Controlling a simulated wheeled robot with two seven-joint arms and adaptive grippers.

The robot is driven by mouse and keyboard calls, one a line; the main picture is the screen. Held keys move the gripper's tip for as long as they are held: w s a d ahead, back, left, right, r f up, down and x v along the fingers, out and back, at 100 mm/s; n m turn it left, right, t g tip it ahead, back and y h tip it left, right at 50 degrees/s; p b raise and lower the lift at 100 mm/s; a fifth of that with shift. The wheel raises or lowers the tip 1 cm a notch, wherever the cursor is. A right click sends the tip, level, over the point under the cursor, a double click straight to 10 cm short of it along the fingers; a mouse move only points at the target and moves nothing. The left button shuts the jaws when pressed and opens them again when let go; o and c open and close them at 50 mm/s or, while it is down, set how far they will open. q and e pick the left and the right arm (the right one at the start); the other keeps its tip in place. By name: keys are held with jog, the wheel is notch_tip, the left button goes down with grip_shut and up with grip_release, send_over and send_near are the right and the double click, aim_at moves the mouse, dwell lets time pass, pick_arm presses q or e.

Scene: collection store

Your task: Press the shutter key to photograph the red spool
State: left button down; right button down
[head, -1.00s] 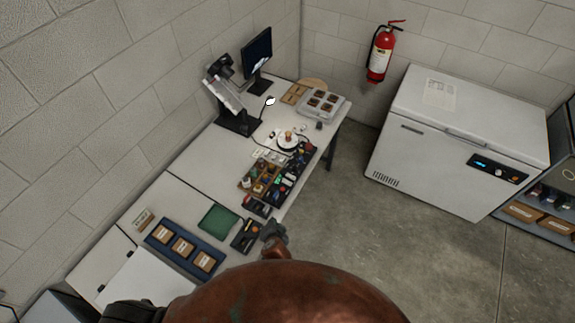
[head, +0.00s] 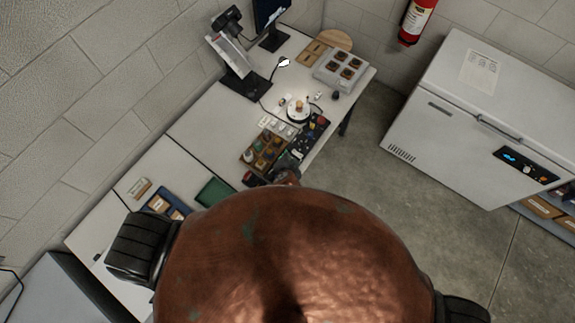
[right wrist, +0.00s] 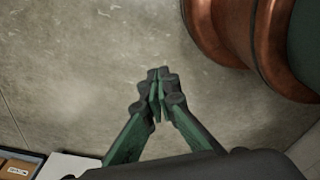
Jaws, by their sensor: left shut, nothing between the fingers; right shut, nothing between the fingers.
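A round white stand (head: 298,112) on the bench carries a small orange-brown piece (head: 299,103). A small red item (head: 322,121) lies among dark things to its right; I cannot tell whether it is the red spool or a key. The shutter key cannot be made out for certain. My left gripper (head: 289,163) is at the bench's front edge by the compartment tray, partly hidden by my body, shut and empty. My right gripper (right wrist: 160,78) is shut and empty above bare floor in the right wrist view.
A wooden compartment tray (head: 248,157) holds small coloured items. A green mat (head: 214,192) lies nearer. A white chest freezer (head: 455,120) stands right, across open floor.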

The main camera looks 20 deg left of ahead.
pick_arm(q)
notch_tip(320, 180, down, 8)
jog(key=b, duration=0.7)
jog(key=shift+r, duration=0.25)
jog(key=shift+f+b, duration=0.6)
jog(key=shift+f, duration=0.1)
jog(key=shift+f, duration=0.1)
jog(key=shift+f, duration=0.3)
dwell(0.3)
